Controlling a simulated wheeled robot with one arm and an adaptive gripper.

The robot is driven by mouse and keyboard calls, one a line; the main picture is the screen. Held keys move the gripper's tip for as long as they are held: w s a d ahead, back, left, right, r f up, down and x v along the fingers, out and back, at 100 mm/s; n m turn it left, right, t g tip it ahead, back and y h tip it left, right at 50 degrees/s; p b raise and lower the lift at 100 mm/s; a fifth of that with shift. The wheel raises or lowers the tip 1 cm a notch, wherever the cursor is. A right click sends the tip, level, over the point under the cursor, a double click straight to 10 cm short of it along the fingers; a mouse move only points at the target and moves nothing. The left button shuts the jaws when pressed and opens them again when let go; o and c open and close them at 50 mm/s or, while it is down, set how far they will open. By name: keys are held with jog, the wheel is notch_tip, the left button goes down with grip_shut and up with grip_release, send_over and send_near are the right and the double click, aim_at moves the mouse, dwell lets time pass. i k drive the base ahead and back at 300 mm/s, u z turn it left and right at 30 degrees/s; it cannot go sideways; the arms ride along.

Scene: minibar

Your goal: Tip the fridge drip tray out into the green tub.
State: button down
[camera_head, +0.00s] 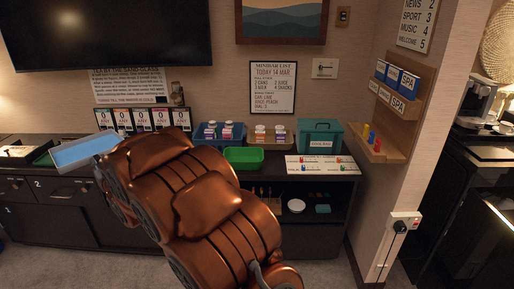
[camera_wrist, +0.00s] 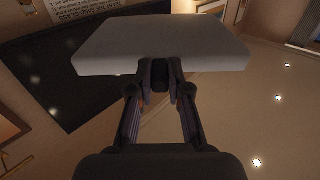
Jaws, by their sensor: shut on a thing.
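The drip tray is a shallow light blue tray (camera_head: 82,152) held up over the left part of the counter. In the wrist view it is a broad pale grey slab (camera_wrist: 160,42) across the top. My gripper (camera_wrist: 160,76) is shut on its near edge; in the head view my copper arm hides the fingers. Whether the tray holds water cannot be seen. The green tub (camera_head: 243,158) stands on the counter to the right of my arm, well apart from the tray. My arm covers part of the counter in front of it.
Blue (camera_head: 218,133) and tan (camera_head: 269,137) bottle caddies stand behind the tub. A dark green lidded box (camera_head: 320,138) and a white card with small coloured pieces (camera_head: 322,166) are to its right. White number cards (camera_head: 142,118) stand behind my arm. A wall shelf (camera_head: 385,130) juts out at right.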

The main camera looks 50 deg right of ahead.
aim_at(240, 158)
jog(key=z, duration=0.45)
jog(key=i, duration=1)
jog(key=z, duration=0.35)
